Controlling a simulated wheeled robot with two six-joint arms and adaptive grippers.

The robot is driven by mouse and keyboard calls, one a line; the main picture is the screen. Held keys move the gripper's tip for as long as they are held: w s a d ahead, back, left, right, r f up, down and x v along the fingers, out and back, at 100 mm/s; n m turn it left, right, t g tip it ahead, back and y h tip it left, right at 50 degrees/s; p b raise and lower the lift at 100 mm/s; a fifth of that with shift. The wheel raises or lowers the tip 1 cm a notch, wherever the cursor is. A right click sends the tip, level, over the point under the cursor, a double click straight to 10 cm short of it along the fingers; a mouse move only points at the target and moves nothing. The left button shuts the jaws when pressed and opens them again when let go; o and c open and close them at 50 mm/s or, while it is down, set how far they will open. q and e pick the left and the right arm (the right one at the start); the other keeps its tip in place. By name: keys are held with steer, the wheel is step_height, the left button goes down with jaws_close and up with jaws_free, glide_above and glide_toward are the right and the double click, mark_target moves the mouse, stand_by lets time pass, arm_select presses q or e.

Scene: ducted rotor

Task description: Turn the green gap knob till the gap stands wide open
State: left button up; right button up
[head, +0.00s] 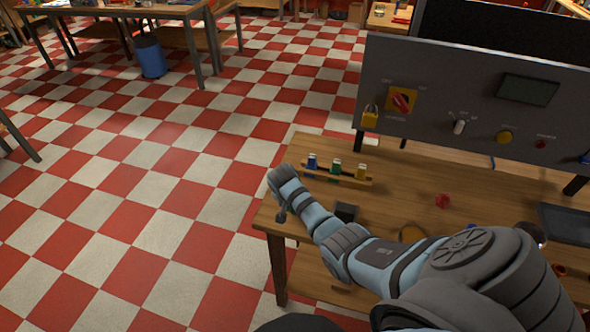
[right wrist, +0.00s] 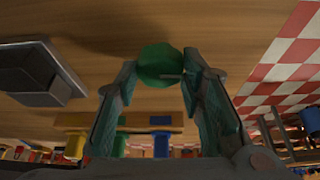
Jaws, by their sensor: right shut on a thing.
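In the head view my right arm reaches from the lower right to the table's left end, and the arm hides the knob. I cannot see the gap itself, so how wide it stands cannot be told. My left gripper is not in view.
A rack (head: 350,182) with blue, green and yellow items stands on the wooden table (head: 400,160). A dark box (head: 346,212) sits beside my arm. A grey panel (head: 450,90) with a red switch and padlock stands behind. A red piece (head: 442,200) lies right.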

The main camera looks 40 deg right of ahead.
steer(key=o, duration=1.1)
steer(key=shift+o, duration=0.2)
steer(key=v, duration=1.2)
